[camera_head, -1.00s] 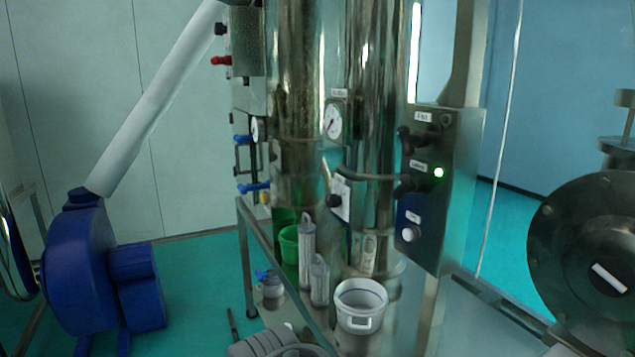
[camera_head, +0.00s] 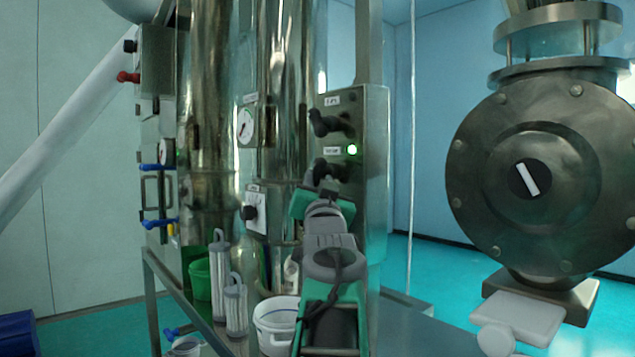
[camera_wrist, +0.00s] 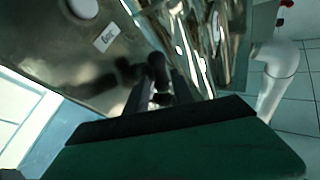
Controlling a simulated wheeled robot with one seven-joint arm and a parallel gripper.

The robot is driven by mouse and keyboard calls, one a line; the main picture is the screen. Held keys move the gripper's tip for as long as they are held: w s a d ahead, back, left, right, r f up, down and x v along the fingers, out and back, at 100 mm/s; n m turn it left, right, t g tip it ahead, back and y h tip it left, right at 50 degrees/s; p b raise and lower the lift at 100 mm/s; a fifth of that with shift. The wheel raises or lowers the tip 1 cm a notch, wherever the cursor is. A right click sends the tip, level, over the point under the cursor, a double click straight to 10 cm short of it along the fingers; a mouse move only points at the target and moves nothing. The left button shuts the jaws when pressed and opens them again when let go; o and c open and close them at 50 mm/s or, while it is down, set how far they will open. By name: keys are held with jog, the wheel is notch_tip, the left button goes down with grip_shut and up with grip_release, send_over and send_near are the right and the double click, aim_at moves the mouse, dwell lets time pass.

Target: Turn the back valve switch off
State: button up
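The steel control box (camera_head: 374,190) carries an upper black knob (camera_head: 325,122), a lower black knob (camera_head: 322,170) and a lit green lamp (camera_head: 352,150). The labels by the knobs are too small to read, so I cannot tell which one is the back valve switch. My gripper (camera_head: 324,187) is at the lower knob and partly covers it. In the wrist view, a black knob (camera_wrist: 158,70) lies between the tips of my gripper (camera_wrist: 161,86), with a finger on each side. The fingers look parted; contact with the knob is unclear.
Tall steel columns (camera_head: 284,90) with a gauge (camera_head: 244,126) stand left of the box. A white bucket (camera_head: 272,325) and clear cylinders (camera_head: 236,305) sit on the shelf below. A large round steel housing (camera_head: 485,200) stands at the right, with open floor between.

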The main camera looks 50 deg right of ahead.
aim_at(318, 174)
jog(key=p+x, duration=0.1)
jog(key=x, duration=0.4)
jog(key=shift+f, duration=0.1)
jog(key=shift+c, duration=0.3)
grip_shut()
